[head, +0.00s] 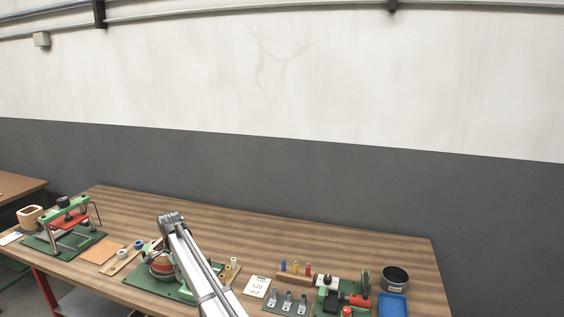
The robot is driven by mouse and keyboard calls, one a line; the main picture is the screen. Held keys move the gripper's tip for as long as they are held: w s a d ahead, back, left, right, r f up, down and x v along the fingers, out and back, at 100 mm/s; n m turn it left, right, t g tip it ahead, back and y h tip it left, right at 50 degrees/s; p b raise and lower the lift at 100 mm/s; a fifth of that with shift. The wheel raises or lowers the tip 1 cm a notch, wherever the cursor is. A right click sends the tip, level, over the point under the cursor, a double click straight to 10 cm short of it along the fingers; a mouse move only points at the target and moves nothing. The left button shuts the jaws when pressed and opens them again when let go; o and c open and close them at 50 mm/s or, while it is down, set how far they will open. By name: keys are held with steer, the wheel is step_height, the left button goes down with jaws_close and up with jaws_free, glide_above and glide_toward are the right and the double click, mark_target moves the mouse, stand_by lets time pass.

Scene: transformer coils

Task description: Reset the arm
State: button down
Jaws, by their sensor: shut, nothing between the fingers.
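My one arm rises from the bottom edge in the head view, left of centre, as a white link with grey stripes. Its grey ribbed top end stands in front of the wooden workbench (340,245). I cannot make out my gripper or its fingers. The arm hides part of a green-based fixture with a round reddish-brown coil-like part (160,263).
A green and red press-like fixture (68,215) stands at the bench's left. At the right are a label card (257,287), blue, yellow and red pegs (295,266), a red-green clamp (345,298), a dark round pot (396,278) and a blue tray (392,305). The bench's back strip is clear.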

steer(key=shift+f+b, duration=0.35)
steer(key=shift+f, duration=1.1)
steer(key=shift+w+d, duration=0.2)
steer(key=shift+d, duration=0.05)
steer(key=shift+s+d, duration=0.2)
steer(key=shift+d, duration=0.2)
stand_by(0.3)
steer(key=shift+s+a, duration=0.15)
steer(key=shift+s, duration=0.1)
steer(key=shift+r+p, duration=0.1)
steer(key=shift+p, duration=0.2)
steer(key=r, duration=0.2)
steer(key=r+p, duration=0.1)
steer(key=r, duration=0.1)
steer(key=r+p, duration=0.1)
steer(key=r, duration=0.1)
steer(key=shift+s+a, duration=0.1)
steer(key=shift+a, duration=0.15)
steer(key=shift+f, duration=0.15)
